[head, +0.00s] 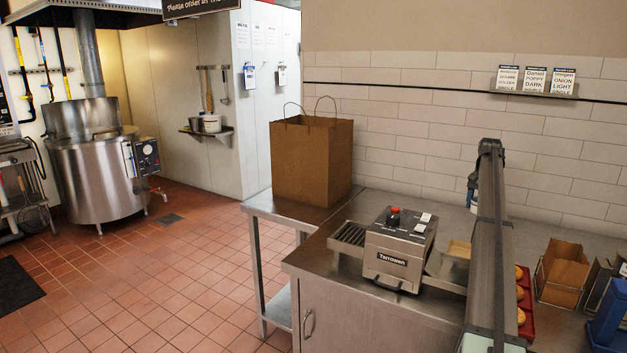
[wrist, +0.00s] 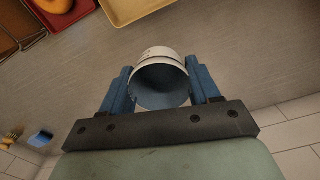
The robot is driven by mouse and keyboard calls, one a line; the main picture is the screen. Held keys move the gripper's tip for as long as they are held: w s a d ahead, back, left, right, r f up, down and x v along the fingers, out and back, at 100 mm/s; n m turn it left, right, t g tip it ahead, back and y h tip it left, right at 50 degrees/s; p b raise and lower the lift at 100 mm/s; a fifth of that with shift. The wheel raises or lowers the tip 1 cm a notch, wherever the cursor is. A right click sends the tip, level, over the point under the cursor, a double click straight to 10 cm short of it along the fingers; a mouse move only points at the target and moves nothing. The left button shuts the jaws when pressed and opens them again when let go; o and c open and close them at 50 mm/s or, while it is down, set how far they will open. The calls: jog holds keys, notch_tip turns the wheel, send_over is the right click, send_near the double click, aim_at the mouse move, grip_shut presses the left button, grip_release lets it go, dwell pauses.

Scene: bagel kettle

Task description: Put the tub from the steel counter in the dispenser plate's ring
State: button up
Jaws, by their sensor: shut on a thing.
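My gripper (wrist: 160,78) is shut on a small white tub (wrist: 158,56) in the wrist view, with one blue finger on each side. The tub's open mouth faces the camera and shows a dark, empty-looking inside. In the head view my gripper (head: 473,186) hangs at the far end of my arm, near the tiled wall, and the tub is only partly visible there. The steel counter (wrist: 235,60) lies beyond the tub in the wrist view; the gap between them cannot be judged. I cannot make out the dispenser plate or its ring in either view.
A toaster (head: 396,252) stands on the counter left of my arm, with a paper bag (head: 312,160) behind it. A red tray (wrist: 28,32) with bagels and a tan tray (wrist: 128,10) lie near the tub. A brown box (head: 563,275) stands at right.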

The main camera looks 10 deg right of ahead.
jog(key=w+a+r+n, duration=0.1)
jog(key=w+a, duration=0.4)
jog(key=a, duration=0.5)
jog(key=w+a+r+n, duration=0.1)
jog(key=w+a, duration=0.4)
jog(key=a, duration=0.4)
jog(key=w+a+r+n, duration=0.1)
jog(key=w+a, duration=0.5)
jog(key=a, duration=0.4)
jog(key=w+a+n, duration=0.2)
jog(key=a, duration=2.1)
jog(key=s+a+f+n, duration=0.3)
jog(key=s+a+f, duration=0.5)
jog(key=s+a, duration=0.2)
jog(key=s+a+f+n, duration=0.1)
jog(key=s+f, duration=0.5)
jog(key=s, duration=0.6)
jog(key=s+a+f+n, duration=0.2)
jog(key=s+f, duration=0.5)
jog(key=s, duration=0.5)
jog(key=shift+s+a+f, duration=0.2)
jog(key=shift+s+a, duration=0.15)
jog(key=shift+w, duration=0.1)
